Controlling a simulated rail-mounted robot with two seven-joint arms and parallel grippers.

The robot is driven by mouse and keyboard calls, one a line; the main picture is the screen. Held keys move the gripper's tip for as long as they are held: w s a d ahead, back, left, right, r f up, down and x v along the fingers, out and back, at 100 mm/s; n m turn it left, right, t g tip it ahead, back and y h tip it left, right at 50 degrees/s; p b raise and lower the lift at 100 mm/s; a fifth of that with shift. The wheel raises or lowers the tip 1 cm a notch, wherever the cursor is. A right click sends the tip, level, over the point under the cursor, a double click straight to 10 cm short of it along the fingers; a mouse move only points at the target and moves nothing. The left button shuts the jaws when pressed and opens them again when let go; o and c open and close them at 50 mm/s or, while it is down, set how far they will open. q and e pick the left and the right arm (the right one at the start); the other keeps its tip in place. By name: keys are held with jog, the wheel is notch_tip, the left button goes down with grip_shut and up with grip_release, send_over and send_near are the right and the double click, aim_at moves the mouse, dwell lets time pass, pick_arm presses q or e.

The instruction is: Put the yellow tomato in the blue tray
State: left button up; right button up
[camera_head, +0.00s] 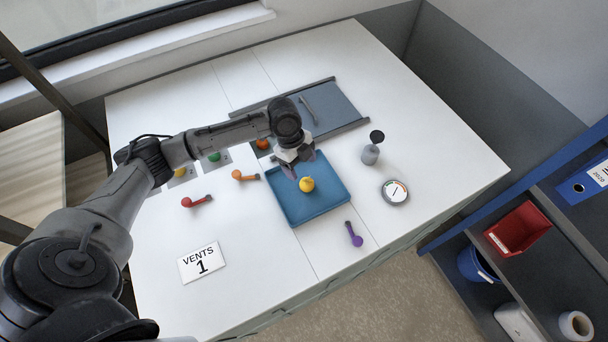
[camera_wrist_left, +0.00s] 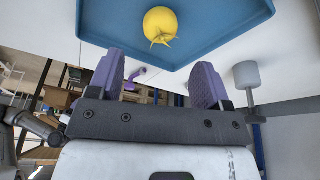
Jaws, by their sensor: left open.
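The yellow tomato (camera_head: 307,184) rests in the blue tray (camera_head: 331,204), near its middle. The left wrist view also shows the yellow tomato (camera_wrist_left: 161,24) on the blue tray (camera_wrist_left: 100,22), ahead of the fingers. My left gripper (camera_head: 298,172) is over the tray, close to the tomato and to its left. Its two purple fingers (camera_wrist_left: 160,82) are spread apart with nothing between them. My right gripper is in neither view.
An orange-red round item (camera_head: 262,144) lies beside my left wrist. Red (camera_head: 196,202), orange (camera_head: 245,177) and purple (camera_head: 354,235) handles, a gauge (camera_head: 395,191) and a grey knob post (camera_head: 370,155) stand around the tray.

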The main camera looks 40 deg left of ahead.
pick_arm(q)
jog(key=shift+v, duration=2.2)
notch_tip(320, 180, up, 3)
jog(key=w+d+n+t+y, duration=0.2)
jog(key=w+n+t+y, duration=0.1)
jog(key=n+t, duration=0.3)
jog(key=s+d+n+t, duration=0.2)
jog(key=s+d+n, duration=0.3)
jog(key=s+d, duration=0.1)
jog(key=s+d+f+n+g, duration=0.1)
jog(key=s+f, duration=0.3)
jog(key=s, duration=0.3)
jog(key=s+d+f+n+g, duration=0.1)
jog(key=s+f+n+g, duration=0.1)
jog(key=s+f, duration=0.3)
jog(key=s+d+f+n+g, duration=0.1)
jog(key=s+f, duration=0.3)
jog(key=s, duration=0.6)
jog(key=shift+s+d+f+g, duration=0.25)
jog(key=shift+s+d+g, duration=0.05)
jog(key=shift+d, duration=0.05)
